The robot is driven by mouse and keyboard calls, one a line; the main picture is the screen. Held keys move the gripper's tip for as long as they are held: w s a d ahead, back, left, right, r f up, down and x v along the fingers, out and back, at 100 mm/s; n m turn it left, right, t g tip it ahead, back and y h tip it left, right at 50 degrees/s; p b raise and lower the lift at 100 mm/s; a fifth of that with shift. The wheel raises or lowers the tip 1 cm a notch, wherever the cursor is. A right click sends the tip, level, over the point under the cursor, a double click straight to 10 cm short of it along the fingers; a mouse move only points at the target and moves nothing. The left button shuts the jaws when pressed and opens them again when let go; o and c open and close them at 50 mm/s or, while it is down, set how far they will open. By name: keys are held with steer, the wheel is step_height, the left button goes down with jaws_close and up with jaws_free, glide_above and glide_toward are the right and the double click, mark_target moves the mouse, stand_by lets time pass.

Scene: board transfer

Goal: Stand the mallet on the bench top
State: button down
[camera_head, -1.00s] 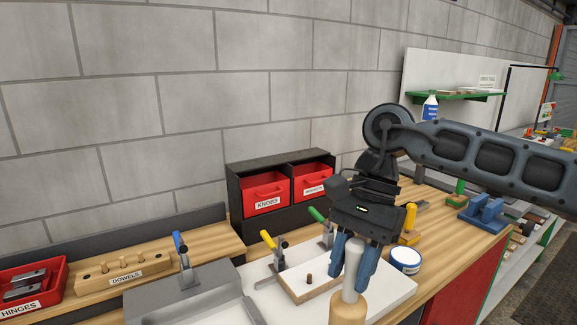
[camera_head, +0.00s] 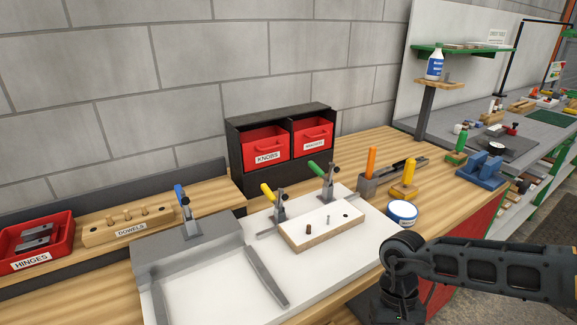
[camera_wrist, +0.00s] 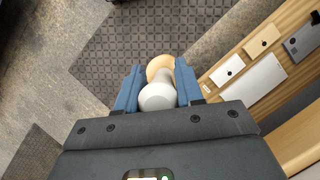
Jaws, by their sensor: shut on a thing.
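My gripper (camera_wrist: 159,76) shows in the wrist view, its two blue fingers shut on the mallet (camera_wrist: 157,97). The mallet has a pale grey rounded part near me and a light wooden part beyond it. It is held with bare floor and a dark mat beneath it in that view. The head view shows only my arm at the lower right; the gripper and mallet are out of its frame. The wooden bench top (camera_head: 455,187) runs across the head view, holding several tools and fixtures.
A drilled white-topped board (camera_head: 325,225) lies by toggle clamps. A round white tub (camera_head: 402,213), a block with a yellow handle (camera_head: 404,190) and blue blocks (camera_head: 480,172) stand to the right. Red bins (camera_head: 265,146) sit at the back. Bare wood shows between the bins and the tools.

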steer(key=shift+s+d+f+n, duration=0.1)
steer(key=shift+d+f+n, duration=0.1)
steer(key=shift+f, duration=0.3)
steer(key=shift+s+d+f+n, duration=0.1)
steer(key=shift+s+d+f, duration=0.05)
steer(key=shift+f, duration=0.3)
steer(key=shift+s+d+f+n, duration=0.1)
steer(key=shift+d+f, duration=0.1)
steer(key=shift+f, duration=0.3)
